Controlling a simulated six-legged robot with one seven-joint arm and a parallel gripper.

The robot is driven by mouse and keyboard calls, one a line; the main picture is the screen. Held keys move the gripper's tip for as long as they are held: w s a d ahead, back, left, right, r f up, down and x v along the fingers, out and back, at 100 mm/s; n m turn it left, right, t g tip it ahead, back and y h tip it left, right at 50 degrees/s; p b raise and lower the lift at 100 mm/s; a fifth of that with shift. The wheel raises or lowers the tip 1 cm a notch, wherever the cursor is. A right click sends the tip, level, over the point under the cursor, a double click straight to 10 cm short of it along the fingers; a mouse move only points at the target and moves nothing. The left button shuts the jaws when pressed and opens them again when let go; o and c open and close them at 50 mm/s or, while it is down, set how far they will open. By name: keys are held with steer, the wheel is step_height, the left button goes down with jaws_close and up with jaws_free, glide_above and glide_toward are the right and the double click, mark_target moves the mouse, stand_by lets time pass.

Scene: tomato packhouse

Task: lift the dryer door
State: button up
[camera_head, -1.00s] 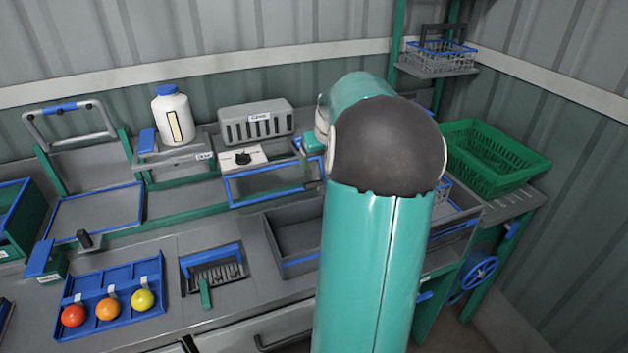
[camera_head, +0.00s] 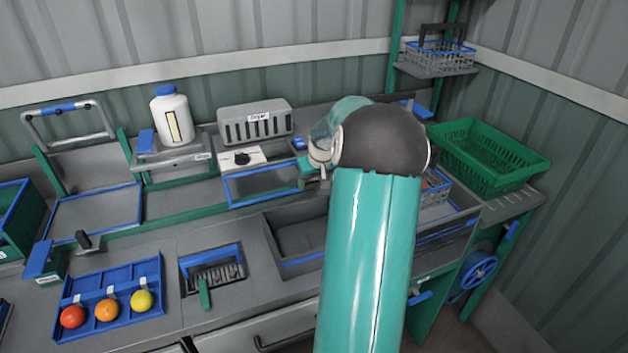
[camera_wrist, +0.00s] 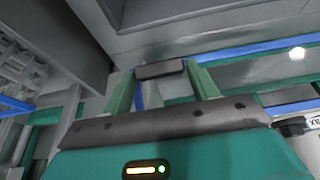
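A grey slotted unit (camera_head: 256,123) with a small label, which looks like the dryer, stands at the back of the bench. A blue-framed clear panel (camera_head: 262,187), likely its door, tilts in front and below. My arm covers what lies right of the panel. In the head view my gripper is mostly hidden behind my arm, near the panel's right end. In the wrist view my gripper (camera_wrist: 161,72) has its two green fingers spread apart. A short dark grey bar (camera_wrist: 160,70) lies between the fingertips; I cannot tell whether they touch it.
A white bottle (camera_head: 172,115) stands left of the slotted unit. A blue tray (camera_head: 112,272) with three tomatoes lies at front left. A green crate (camera_head: 490,160) stands at the right.

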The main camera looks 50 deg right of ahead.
steer(key=c, duration=0.9)
